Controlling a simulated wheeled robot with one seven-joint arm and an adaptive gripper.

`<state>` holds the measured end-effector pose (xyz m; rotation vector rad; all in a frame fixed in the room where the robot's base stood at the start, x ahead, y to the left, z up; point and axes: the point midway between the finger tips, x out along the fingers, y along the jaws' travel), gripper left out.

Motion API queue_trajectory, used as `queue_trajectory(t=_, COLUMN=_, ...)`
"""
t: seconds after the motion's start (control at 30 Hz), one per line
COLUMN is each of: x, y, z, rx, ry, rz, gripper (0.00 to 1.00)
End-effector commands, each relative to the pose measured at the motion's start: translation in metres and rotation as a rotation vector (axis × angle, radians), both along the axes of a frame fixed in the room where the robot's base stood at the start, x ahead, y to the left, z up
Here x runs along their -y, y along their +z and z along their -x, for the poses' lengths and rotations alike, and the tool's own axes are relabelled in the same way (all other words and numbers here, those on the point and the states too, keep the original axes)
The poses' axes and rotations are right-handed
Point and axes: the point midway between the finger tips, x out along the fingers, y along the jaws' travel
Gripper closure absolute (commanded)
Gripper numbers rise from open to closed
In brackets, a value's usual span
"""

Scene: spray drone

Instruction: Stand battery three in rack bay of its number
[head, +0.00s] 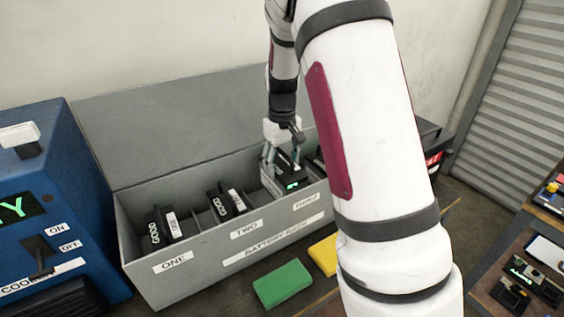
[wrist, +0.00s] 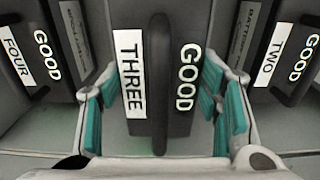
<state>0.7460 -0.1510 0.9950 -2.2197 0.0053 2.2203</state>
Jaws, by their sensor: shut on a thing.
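Battery three (head: 291,172) is a black block with a white THREE label and GOOD lettering; it fills the middle of the wrist view (wrist: 131,75). My gripper (head: 280,160) is shut on it, with teal finger pads on both sides in the wrist view (wrist: 165,100). The grey battery rack (head: 190,252) has front labels ONE, TWO and THREE. Battery three is upright at the bay labelled THREE (head: 306,202), a green light showing near the front rim. I cannot tell whether it touches the bay floor.
Battery two (head: 228,200) stands to the left in the rack and shows at right in the wrist view (wrist: 283,60). Another battery (head: 163,225) stands in bay ONE. Battery four (wrist: 32,55) is on the other side. A blue cooling unit (head: 60,170) stands left; green (head: 283,285) and yellow (head: 325,254) blocks lie in front.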

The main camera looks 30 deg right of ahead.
Motion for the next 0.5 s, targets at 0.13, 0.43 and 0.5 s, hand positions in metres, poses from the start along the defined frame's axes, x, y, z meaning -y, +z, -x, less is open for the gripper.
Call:
queue_trajectory(t=0.13, x=0.001, y=-0.013, z=0.000, rx=0.003, ry=0.000, rz=0.000, gripper=1.00)
queue_trajectory(t=0.43, x=0.000, y=-0.028, z=0.000, rx=0.003, ry=-0.001, rz=0.000, gripper=1.00)
queue_trajectory(t=0.5, x=0.000, y=-0.037, z=-0.001, rx=0.002, ry=-0.001, rz=0.000, gripper=1.00)
